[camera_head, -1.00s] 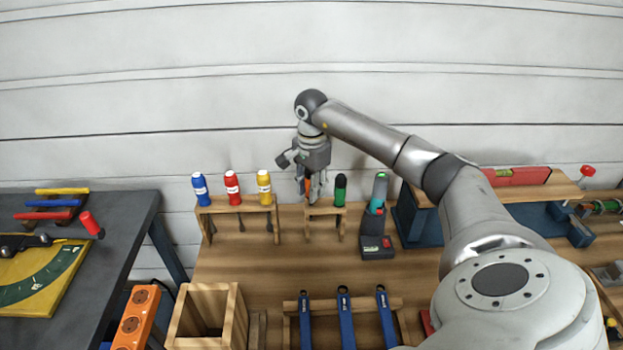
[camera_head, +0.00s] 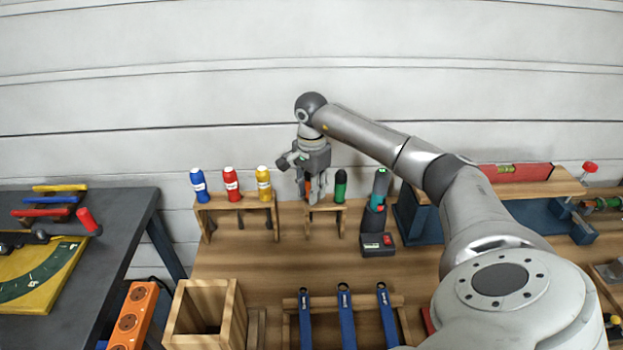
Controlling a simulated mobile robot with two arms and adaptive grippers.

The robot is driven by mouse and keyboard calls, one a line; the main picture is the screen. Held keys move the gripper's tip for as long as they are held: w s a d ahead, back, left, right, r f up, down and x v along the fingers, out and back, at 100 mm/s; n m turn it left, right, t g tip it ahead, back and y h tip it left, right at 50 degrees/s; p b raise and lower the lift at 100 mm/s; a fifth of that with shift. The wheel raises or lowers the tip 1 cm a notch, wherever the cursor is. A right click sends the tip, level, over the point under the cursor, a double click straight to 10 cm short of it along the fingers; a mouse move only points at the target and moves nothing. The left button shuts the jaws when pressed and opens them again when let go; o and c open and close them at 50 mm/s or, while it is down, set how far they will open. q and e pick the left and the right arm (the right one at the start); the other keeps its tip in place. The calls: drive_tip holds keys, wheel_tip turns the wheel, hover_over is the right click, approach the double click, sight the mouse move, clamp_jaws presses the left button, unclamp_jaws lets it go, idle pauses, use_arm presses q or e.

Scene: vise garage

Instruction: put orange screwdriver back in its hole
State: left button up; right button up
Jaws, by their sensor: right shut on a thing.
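My right gripper (camera_head: 313,190) points down over the left part of the small wooden rack (camera_head: 325,208) at the back of the bench. It is shut on the orange screwdriver (camera_head: 311,183), of which only a bit of orange shows between the fingers. The gripper hides the screwdriver's shaft and the hole, so I cannot tell how far in the tip is. A green screwdriver (camera_head: 340,187) stands upright in the same rack, just right of the fingers. My left gripper is not in view.
A longer rack (camera_head: 240,203) with blue, red and yellow screwdrivers stands to the left. A cordless drill (camera_head: 378,215) stands close on the right. An open wooden box (camera_head: 205,315) and several blue wrenches (camera_head: 346,315) are in front. The bench between is clear.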

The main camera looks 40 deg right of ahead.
drive_tip(key=shift+f+b, duration=0.4)
drive_tip(key=shift+f, duration=0.1)
idle(0.6)
drive_tip(key=o, duration=1.1)
drive_tip(key=shift+o, duration=0.2)
drive_tip(key=o, duration=0.3)
drive_tip(key=shift+r+p, duration=2.45)
drive_tip(key=shift+r, duration=1.1)
